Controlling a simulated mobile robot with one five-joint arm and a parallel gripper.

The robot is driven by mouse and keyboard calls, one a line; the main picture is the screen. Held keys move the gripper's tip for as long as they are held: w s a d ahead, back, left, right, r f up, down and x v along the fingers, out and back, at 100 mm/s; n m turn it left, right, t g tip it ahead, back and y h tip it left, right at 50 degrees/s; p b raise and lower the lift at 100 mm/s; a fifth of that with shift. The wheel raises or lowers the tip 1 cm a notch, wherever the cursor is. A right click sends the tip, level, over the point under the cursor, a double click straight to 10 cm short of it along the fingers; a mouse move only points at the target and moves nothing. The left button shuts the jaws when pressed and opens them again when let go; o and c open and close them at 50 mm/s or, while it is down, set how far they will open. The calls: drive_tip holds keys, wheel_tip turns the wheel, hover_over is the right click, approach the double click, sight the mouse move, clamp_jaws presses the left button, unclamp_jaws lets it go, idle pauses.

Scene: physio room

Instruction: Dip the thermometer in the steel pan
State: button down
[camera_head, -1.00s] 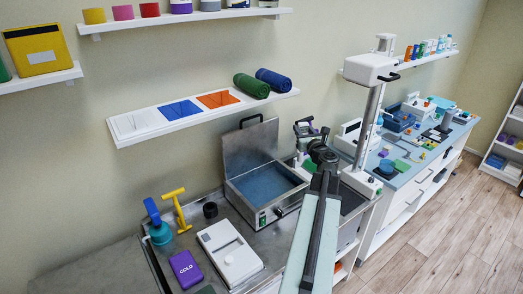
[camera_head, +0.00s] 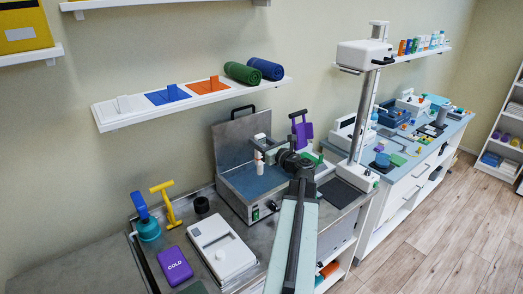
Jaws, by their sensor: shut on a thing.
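The steel pan (camera_head: 236,203) is an open box on the steel counter, with its lid (camera_head: 233,143) raised at the back and a blue surface inside. My gripper (camera_head: 262,149) is above the pan, in front of the lid. It is shut on a small pale, pinkish-white upright thing, which looks like the thermometer (camera_head: 259,166). Its lower end is over or in the blue; I cannot tell whether it touches. My arm covers the pan's right side.
A purple-handled thing (camera_head: 303,130) and a tall white column lamp (camera_head: 365,115) are to the right.

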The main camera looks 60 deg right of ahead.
sight(262, 168)
drive_tip(key=shift+f+b, duration=5.95)
drive_tip(key=shift+b, duration=0.05)
wheel_tip(262, 168, up, 12)
drive_tip(key=p, duration=1.2)
drive_tip(key=shift+r, duration=0.2)
drive_tip(key=shift+f, duration=0.1)
